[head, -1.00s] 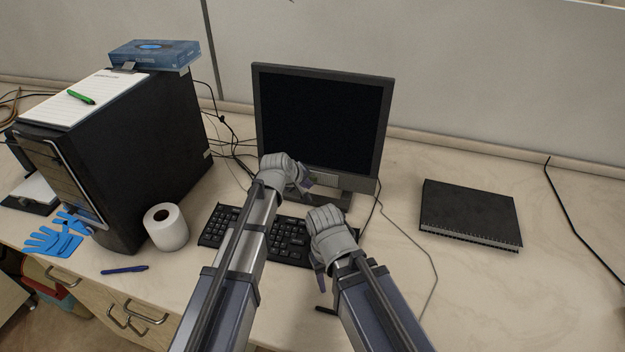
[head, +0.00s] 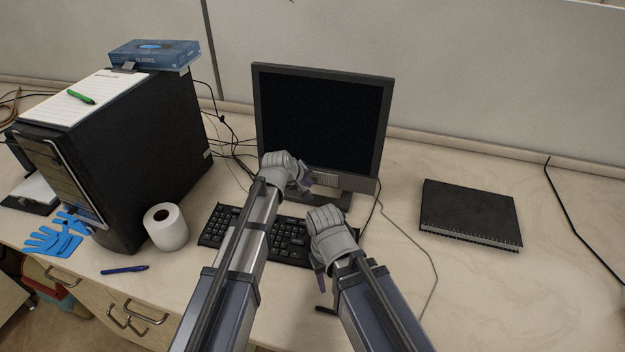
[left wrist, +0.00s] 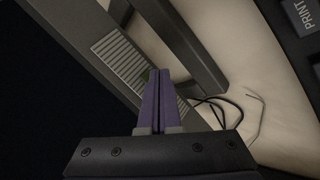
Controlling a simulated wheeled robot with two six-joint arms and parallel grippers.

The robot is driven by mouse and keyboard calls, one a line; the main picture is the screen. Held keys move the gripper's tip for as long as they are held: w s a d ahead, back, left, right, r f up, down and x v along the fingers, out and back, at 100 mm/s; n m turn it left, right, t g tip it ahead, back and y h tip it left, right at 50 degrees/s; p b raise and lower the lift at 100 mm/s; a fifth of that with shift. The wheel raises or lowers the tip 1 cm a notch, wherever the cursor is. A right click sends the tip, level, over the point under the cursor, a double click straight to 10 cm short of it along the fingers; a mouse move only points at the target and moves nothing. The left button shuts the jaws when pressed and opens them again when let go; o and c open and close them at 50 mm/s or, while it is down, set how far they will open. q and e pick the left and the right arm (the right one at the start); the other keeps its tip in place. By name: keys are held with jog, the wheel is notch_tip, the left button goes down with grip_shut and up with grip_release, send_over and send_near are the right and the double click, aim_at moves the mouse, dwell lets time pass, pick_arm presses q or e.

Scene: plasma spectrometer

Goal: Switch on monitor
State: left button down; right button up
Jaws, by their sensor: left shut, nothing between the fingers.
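The monitor (head: 322,118) stands upright at the back of the desk, and its screen is dark. My left gripper (head: 305,181) is at the lower front edge of the monitor. In the left wrist view the purple fingers of my left gripper (left wrist: 156,78) are together and empty, in front of the bezel with its ribbed grille (left wrist: 122,58). I cannot tell whether the fingertips touch the bezel. No power button can be made out.
A keyboard (head: 222,225) lies under my arms. A black computer tower (head: 160,150) and a paper roll (head: 166,228) stand to the left. A black notebook (head: 470,212) lies to the right. Cables (head: 432,255) run beside the monitor. The desk at far right is mostly clear.

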pick_arm(q)
jog(key=shift+w+d, duration=0.1)
jog(key=shift+w, duration=0.25)
dwell(0.5)
jog(key=shift+s, duration=0.1)
dwell(0.3)
jog(key=shift+s+a, duration=0.25)
jog(key=shift+s, duration=0.4)
jog(key=s, duration=0.1)
jog(key=s+a, duration=0.1)
jog(key=s, duration=0.2)
jog(key=shift+s+a+r+p, duration=0.25)
jog(key=shift+s+r+p, duration=0.05)
jog(key=shift+s, duration=0.1)
dwell(0.6)
